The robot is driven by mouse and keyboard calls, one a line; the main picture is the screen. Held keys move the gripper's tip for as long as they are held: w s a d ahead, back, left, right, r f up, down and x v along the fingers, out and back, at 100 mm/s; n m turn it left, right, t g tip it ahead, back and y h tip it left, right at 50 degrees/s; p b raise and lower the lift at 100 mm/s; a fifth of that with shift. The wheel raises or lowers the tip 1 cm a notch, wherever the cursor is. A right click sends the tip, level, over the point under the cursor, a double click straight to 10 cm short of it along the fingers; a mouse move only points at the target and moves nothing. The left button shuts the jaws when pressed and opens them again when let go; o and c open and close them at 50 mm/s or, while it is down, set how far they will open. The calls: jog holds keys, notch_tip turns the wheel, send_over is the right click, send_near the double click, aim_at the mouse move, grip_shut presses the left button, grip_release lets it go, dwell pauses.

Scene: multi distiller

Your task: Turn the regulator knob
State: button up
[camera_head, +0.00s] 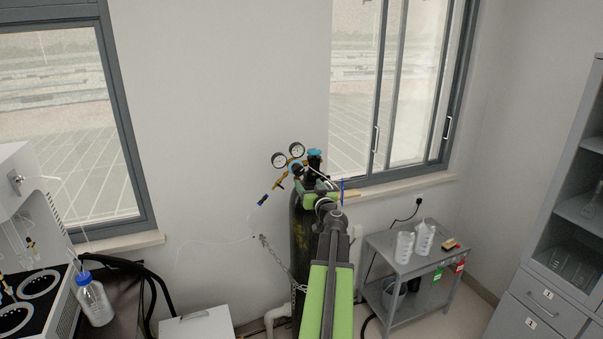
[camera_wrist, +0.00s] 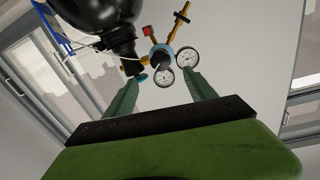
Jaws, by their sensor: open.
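The regulator (camera_head: 297,165) is on top of a dark gas cylinder (camera_head: 300,230) by the wall, with two round gauges and brass fittings. In the wrist view, the regulator (camera_wrist: 162,52) has a blue body with a dark round part at its centre, which looks like the knob. The gauges (camera_wrist: 187,57) lie beside it. A teal cap (camera_wrist: 142,78) on a black neck shows by the left fingertip; it also shows in the head view (camera_head: 315,152). My gripper (camera_wrist: 163,82) is open, its green fingers apart with nothing held. Contact cannot be judged.
A grey cart (camera_head: 412,258) with bottles stands right of the cylinder. A chain (camera_head: 277,259) runs to the cylinder from the wall. A thin tube (camera_head: 215,241) hangs at left. A bench with a blue-capped bottle (camera_head: 94,301) is far left. Windows are behind.

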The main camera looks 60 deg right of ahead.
aim_at(300, 172)
jog(key=x, duration=1)
jog(key=shift+w+d, duration=0.1)
jog(key=shift+w, duration=0.2)
